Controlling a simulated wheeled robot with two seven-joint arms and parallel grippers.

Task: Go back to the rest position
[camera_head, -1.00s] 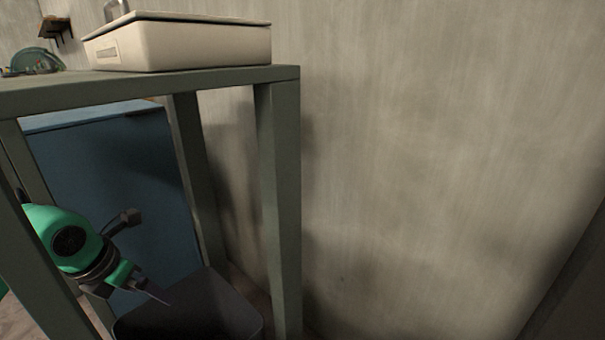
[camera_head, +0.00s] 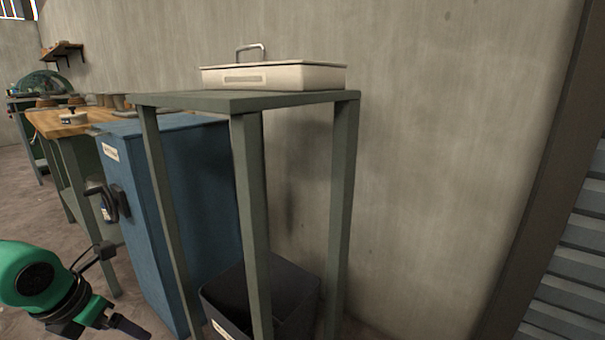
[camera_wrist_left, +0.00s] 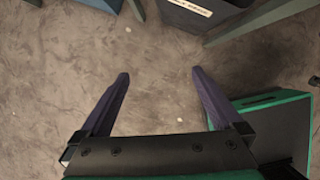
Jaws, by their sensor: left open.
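My left gripper (camera_head: 128,327) is at the lower left of the head view, at the end of my green and black arm. In the left wrist view its two dark fingers (camera_wrist_left: 158,80) are wide apart with nothing between them, above the bare floor. It is apart from the furniture. My right gripper is not in view.
A tall green-grey stand (camera_head: 245,102) holds a white lidded box (camera_head: 290,77). A dark bin (camera_head: 222,312) stands under it. A blue cabinet (camera_head: 150,210) and a wooden workbench (camera_head: 60,125) are to the left. Open floor (camera_head: 30,200) lies at the left.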

